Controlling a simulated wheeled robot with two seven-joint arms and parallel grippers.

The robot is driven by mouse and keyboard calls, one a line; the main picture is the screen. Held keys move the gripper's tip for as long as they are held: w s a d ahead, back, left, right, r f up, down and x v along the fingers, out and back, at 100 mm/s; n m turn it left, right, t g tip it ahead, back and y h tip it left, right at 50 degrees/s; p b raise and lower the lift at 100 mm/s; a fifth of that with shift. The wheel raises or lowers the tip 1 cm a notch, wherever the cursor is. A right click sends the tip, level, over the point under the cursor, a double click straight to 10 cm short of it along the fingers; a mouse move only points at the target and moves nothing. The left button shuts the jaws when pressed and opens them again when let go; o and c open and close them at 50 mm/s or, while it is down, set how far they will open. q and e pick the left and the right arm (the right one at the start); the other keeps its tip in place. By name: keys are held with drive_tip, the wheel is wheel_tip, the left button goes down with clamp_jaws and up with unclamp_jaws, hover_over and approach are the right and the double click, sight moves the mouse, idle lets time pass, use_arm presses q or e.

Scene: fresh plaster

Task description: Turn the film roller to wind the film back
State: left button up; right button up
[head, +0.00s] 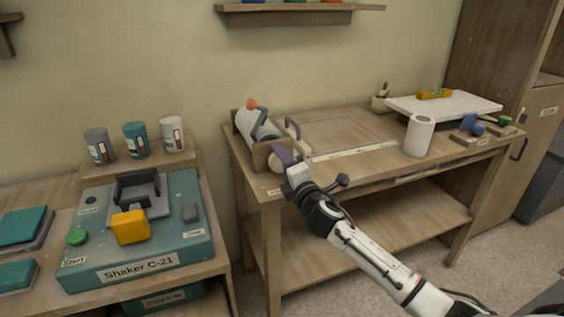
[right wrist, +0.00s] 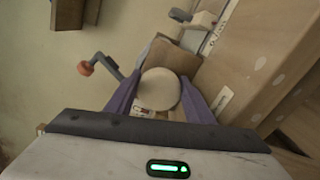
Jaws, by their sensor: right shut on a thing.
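The film roller (head: 258,124) is a pale roll held in a wooden cradle at the left end of the workbench. A grey crank with an orange-red knob (head: 252,104) stands up at its far end, and the knob also shows in the right wrist view (right wrist: 84,68). My right gripper (head: 280,157) is at the roller's near end. Its purple fingers lie on either side of the round cream end (right wrist: 160,89) and are shut on it. The fingers partly hide this end in the head view. My left gripper is not in view.
A white paper roll (head: 419,135) stands upright on the workbench (head: 345,133), with a white board (head: 445,104) behind it. Left of the bench, a teal shaker (head: 185,258) with a yellow block sits on another table. The bench middle is mostly clear.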

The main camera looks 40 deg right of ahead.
drive_tip(key=shift+m, duration=1.2)
drive_tip(key=o, duration=1)
